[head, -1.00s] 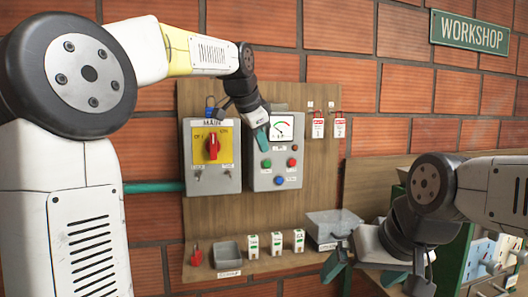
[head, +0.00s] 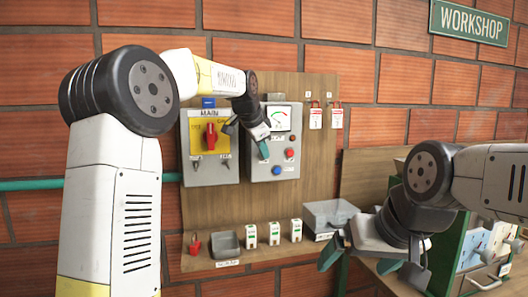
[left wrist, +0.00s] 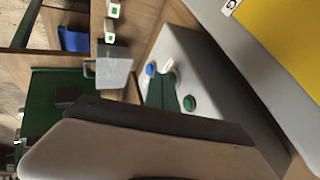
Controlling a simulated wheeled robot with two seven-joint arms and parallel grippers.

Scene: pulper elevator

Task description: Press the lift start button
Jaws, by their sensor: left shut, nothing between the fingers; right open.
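A grey control box (head: 257,174) on the wooden board has a gauge (head: 280,120), red buttons (head: 290,153) and a blue button (head: 276,170). My left gripper (head: 264,151) is shut and empty in front of the box's left half, hiding part of its button area. In the left wrist view, its teal fingertips (left wrist: 161,91) lie between the blue button (left wrist: 150,69) and a green button (left wrist: 189,103). I cannot tell whether they touch the panel. No start label is readable. My right gripper (head: 358,262) is open and empty at lower right.
A MAIN switch box (head: 211,172) with a red handle (head: 211,134) stands left of the control box. Below are a red padlock (head: 195,244), a small grey tray (head: 228,246), several white blocks and a grey bin (head: 330,215). Red tags (head: 315,116) hang at right.

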